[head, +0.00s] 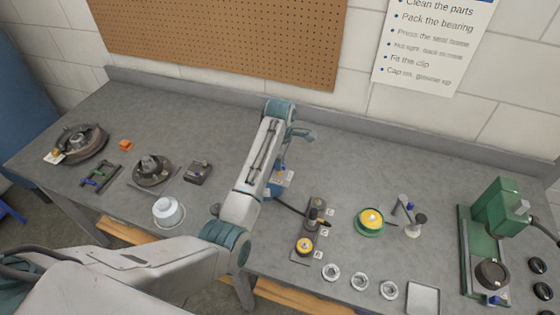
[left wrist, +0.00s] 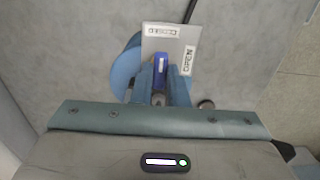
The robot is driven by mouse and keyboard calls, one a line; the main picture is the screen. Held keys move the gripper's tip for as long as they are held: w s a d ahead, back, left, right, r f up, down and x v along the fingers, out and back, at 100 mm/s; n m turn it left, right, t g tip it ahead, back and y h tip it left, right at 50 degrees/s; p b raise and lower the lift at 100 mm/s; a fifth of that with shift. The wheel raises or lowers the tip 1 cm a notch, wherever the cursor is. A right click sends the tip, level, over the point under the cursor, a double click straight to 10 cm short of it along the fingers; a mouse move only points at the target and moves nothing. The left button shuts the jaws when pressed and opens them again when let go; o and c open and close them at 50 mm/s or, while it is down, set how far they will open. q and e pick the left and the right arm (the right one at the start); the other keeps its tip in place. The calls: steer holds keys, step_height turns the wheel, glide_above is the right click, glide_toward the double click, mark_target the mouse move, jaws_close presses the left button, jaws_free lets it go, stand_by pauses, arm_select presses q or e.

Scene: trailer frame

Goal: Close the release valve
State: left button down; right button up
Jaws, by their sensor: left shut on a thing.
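The release valve's blue lever (left wrist: 161,66) shows in the left wrist view in front of a pale label plate (left wrist: 170,42). One label on the plate reads OPEN, to the right of the lever. The other, above the lever, is too small to read surely. The visible part of the lever points up towards that upper label. My left gripper (left wrist: 160,78) is shut on the lever, one finger on each side. In the head view the valve's blue body (head: 285,180) is partly hidden by my left arm. My right gripper is in neither view.
A black hose (head: 289,208) runs from the valve's blue body to a dark block with a yellow part (head: 305,246). A green press (head: 490,240) stands at the right. A white pot (head: 168,212) and hub parts (head: 152,172) stand left of my arm.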

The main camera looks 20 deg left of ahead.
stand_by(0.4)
arm_select(q)
steer(key=c, duration=1.4)
jaws_free()
steer(key=shift+c, duration=0.2)
